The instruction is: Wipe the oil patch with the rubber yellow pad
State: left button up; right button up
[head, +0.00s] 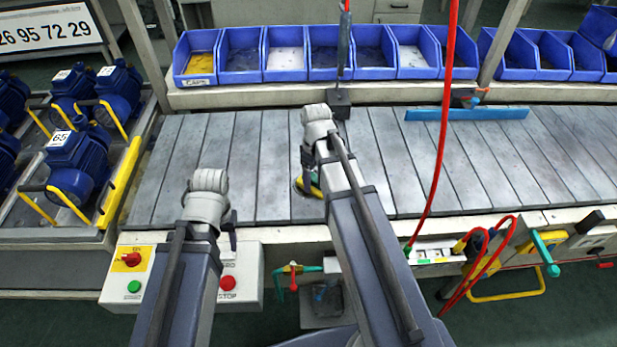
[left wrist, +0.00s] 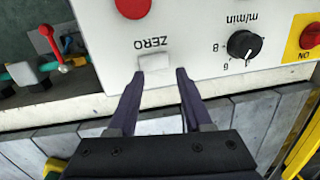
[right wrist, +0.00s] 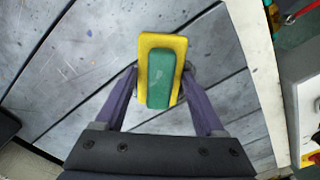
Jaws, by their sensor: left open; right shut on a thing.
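The yellow pad (right wrist: 178,45) has a green grip (right wrist: 160,78) on top. My right gripper (right wrist: 160,72) is shut on the green grip. In the head view the yellow pad (head: 315,190) shows low over the grey slatted line, partly hidden by my right arm; whether it touches the slats I cannot tell.
The slatted line (head: 430,160) is mostly clear. A blue bar (head: 467,114) lies across its far side. Blue bins (head: 310,55) stand behind it. Blue pumps (head: 75,165) stand at the left. A red hose (head: 440,120) hangs down over the line, right of my right arm.

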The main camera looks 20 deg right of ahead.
pick_arm(q)
jog(key=shift+f, duration=0.1)
pick_arm(e)
jog(key=shift+s+d, duration=0.2)
jog(key=shift+d, duration=0.3)
jog(key=shift+s+d, duration=0.15)
jog(key=shift+d, duration=0.3)
jog(key=shift+w+d, duration=0.15)
jog(key=shift+w, duration=0.4)
jog(key=shift+w+d, duration=0.15)
jog(key=shift+w, duration=0.35)
jog(key=shift+a, duration=0.1)
jog(key=shift+w+a+f, duration=0.1)
jog(key=shift+w+a, duration=0.15)
jog(key=shift+a, duration=0.75)
jog(key=shift+w+a, duration=0.2)
jog(key=shift+a, duration=0.8)
jog(key=shift+w+a, duration=0.2)
jog(key=shift+a, duration=0.45)
jog(key=shift+w+a, duration=0.25)
jog(key=shift+a, duration=0.45)
jog(key=shift+w+a, duration=0.2)
jog(key=shift+a, duration=0.45)
jog(key=shift+w, duration=0.1)
